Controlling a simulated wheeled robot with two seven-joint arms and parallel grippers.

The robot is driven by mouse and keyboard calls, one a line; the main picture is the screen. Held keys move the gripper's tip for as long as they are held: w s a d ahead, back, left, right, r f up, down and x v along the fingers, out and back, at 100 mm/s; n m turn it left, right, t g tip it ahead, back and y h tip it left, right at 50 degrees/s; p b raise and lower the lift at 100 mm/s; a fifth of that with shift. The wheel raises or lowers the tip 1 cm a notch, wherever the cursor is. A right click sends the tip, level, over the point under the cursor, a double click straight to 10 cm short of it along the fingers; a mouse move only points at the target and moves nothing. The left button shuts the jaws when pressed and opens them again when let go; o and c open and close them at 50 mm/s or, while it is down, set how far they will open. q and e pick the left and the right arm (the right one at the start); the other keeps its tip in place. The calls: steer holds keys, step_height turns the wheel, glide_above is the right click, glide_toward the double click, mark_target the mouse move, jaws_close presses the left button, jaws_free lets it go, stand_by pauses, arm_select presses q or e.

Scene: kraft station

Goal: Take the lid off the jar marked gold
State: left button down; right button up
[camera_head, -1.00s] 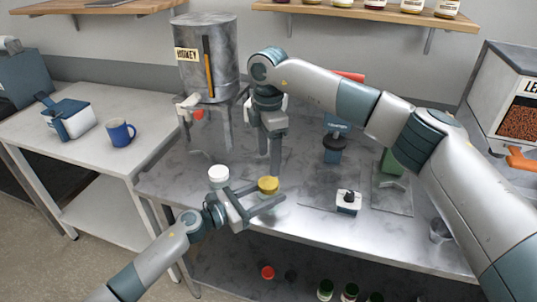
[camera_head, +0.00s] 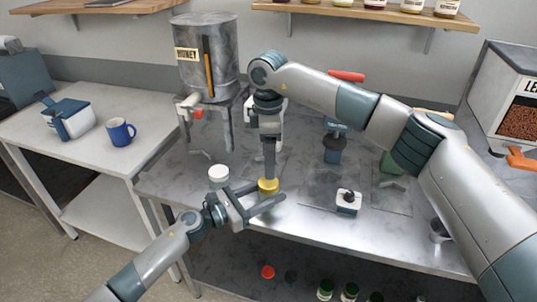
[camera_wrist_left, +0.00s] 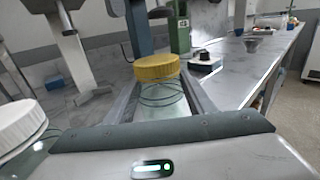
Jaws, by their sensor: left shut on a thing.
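The jar with the gold lid (camera_head: 268,187) stands on the steel table. In the left wrist view its glass body (camera_wrist_left: 160,101) shows between my left fingers and its lid (camera_wrist_left: 157,68) sits on top. My left gripper (camera_head: 262,202) is shut on this jar. My right gripper (camera_head: 269,174) points down from above, with its tips at the gold lid. Whether it is open or shut on the lid cannot be told, as its fingers overlap in the head view. No marking on the jar is readable.
A white-lidded jar (camera_head: 218,174) stands close on the left. A honey tank (camera_head: 207,60) on legs is behind. A small white block with a black knob (camera_head: 347,201) stands to the right. A side table (camera_head: 85,150) holds a blue mug (camera_head: 119,132).

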mark_target(269, 182)
steer(key=shift+f, duration=3.5)
